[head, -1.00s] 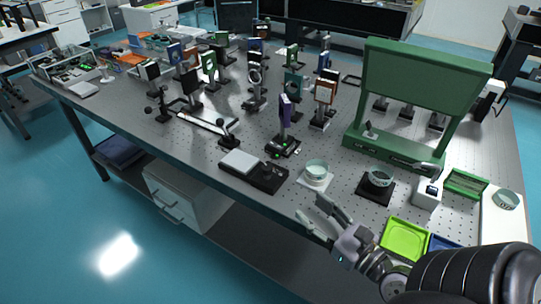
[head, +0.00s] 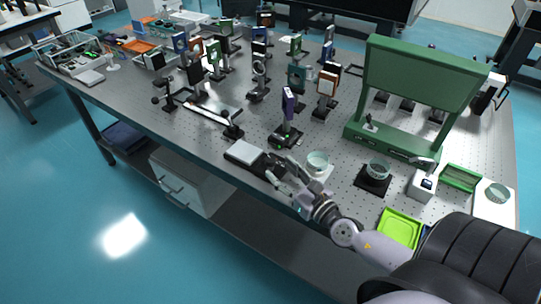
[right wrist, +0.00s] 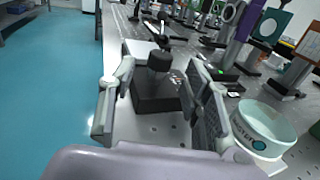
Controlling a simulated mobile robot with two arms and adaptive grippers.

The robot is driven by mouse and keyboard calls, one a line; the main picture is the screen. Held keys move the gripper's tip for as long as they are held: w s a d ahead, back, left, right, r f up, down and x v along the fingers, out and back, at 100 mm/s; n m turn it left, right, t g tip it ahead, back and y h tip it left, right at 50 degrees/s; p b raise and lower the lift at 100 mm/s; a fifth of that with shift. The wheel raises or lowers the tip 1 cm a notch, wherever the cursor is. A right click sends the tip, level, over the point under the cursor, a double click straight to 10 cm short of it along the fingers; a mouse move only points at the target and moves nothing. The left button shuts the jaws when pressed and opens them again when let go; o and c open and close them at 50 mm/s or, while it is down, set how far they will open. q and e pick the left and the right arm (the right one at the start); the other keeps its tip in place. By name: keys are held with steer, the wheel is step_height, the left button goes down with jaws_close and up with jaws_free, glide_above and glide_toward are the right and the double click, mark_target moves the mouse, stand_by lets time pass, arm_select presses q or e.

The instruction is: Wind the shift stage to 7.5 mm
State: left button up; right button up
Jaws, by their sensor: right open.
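My right gripper (head: 281,170) is open and empty at the front edge of the table, beside a low black unit with a pale plate (head: 245,152). In the right wrist view a dark round knob (right wrist: 160,62) on a black block (right wrist: 155,97) shows between and beyond the open fingers (right wrist: 160,95). I cannot tell whether a finger touches it. A purple-plated mount on a black stage (head: 287,138) with small green lights stands just behind. No millimetre reading is legible, and I cannot tell for sure which unit is the shift stage. My left gripper is out of view.
A glass dish (head: 318,163) on a pale pad stands close to the right of my gripper; it also shows in the right wrist view (right wrist: 265,125). Several optic mounts crowd behind.

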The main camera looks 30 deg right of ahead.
mark_target(274, 164)
steer(key=shift+w+a+p, duration=0.15)
steer(key=shift+w+p, duration=0.4)
steer(key=shift+w, duration=2.2)
steer(key=shift+c, duration=0.6)
jaws_close()
